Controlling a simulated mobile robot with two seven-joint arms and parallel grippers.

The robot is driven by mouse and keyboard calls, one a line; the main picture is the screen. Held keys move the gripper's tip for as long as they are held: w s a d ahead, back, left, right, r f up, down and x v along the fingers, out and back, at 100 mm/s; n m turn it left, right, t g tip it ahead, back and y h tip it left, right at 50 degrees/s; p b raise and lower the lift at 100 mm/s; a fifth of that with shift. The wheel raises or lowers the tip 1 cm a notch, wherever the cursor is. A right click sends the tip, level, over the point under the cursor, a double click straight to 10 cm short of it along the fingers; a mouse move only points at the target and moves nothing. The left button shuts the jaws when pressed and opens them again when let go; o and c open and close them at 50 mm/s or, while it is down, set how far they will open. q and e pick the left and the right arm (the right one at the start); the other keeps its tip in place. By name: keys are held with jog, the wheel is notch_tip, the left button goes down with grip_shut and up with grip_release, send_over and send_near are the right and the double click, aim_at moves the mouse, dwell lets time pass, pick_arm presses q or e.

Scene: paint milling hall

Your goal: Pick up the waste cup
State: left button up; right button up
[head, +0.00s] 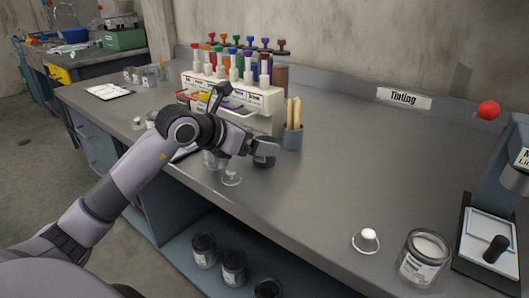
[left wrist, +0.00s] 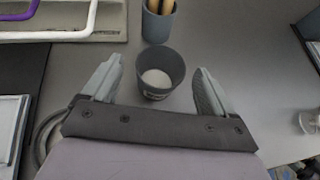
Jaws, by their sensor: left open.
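The waste cup (left wrist: 152,92) is a small dark grey cup with white stuff inside, seen from above in the left wrist view. It stands upright on the grey bench. In the head view the dark cup (head: 264,160) shows just below my left gripper's fingers, partly hidden by them. My left gripper (head: 266,147) is open. In the left wrist view its two fingers (left wrist: 160,76) lie to either side of the cup, with a visible gap on each side. My right gripper is not in view.
A grey holder with wooden sticks (head: 292,137) stands close behind the cup. A rack of coloured tinting bottles (head: 240,95) is behind my arm. A glass jar (head: 422,262) is at the right front. The bench middle is clear.

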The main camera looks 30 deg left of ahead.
pick_arm(q)
jog(key=shift+x, duration=1.55)
jog(key=shift+r, duration=0.1)
jog(key=c, duration=1)
jog(key=shift+r, duration=0.1)
